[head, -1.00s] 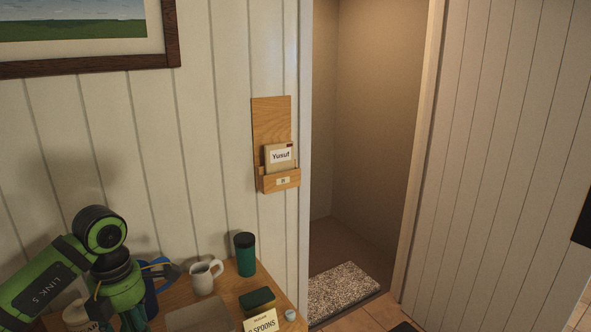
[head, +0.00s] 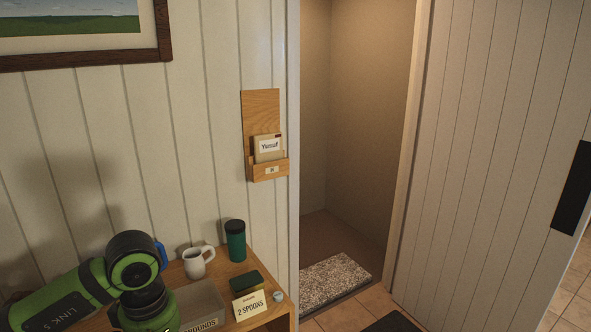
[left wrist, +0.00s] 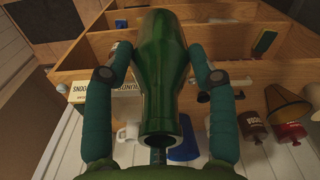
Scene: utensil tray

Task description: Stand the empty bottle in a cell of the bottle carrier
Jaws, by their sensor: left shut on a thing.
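A green glass bottle (left wrist: 160,100) fills the middle of the left wrist view, its open mouth toward the bottom of the picture. My left gripper (left wrist: 165,62) is shut on its body, one teal-wrapped finger on each side. My right gripper is in neither view. I cannot make out a bottle carrier for certain; a wooden structure with dividers (left wrist: 225,72) lies behind the bottle in the wrist view.
In the head view a wooden table (head: 262,318) holds a white mug (head: 196,262), a dark green tumbler (head: 235,242), a green sponge-like block (head: 246,282), a "2 SPOONS" card (head: 250,305) and a grounds box (head: 203,300). A doorway opens to the right.

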